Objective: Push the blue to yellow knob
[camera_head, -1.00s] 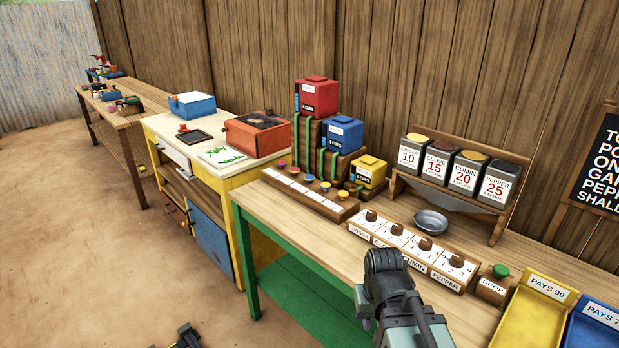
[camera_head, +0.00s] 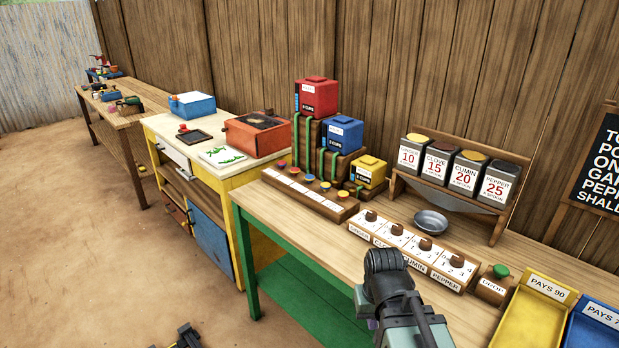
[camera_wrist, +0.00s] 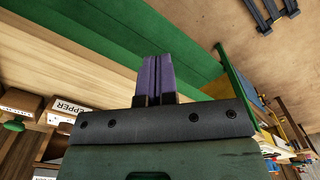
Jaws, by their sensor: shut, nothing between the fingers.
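A wooden strip (camera_head: 322,206) with white labels and a row of several small coloured knobs lies on the table, in front of the stacked boxes. The knobs look red, blue and yellow-orange, too small to tell which one is blue to yellow. Behind them are a red box (camera_head: 317,97), a blue box (camera_head: 343,135) and a yellow box (camera_head: 370,171). My gripper shows in the wrist view with its purple fingers (camera_wrist: 157,75) shut together and empty, near the green table edge. In the head view it is mostly hidden by my arm, at the table's front edge, right of and apart from the knobs.
A row of labelled dials (camera_head: 412,250), a green button (camera_head: 501,271) and a metal bowl (camera_head: 431,221) stand to the right. Spice jars (camera_head: 466,173) sit on a rack behind. Yellow (camera_head: 530,318) and blue (camera_head: 596,335) trays are at far right. The table's front left is bare.

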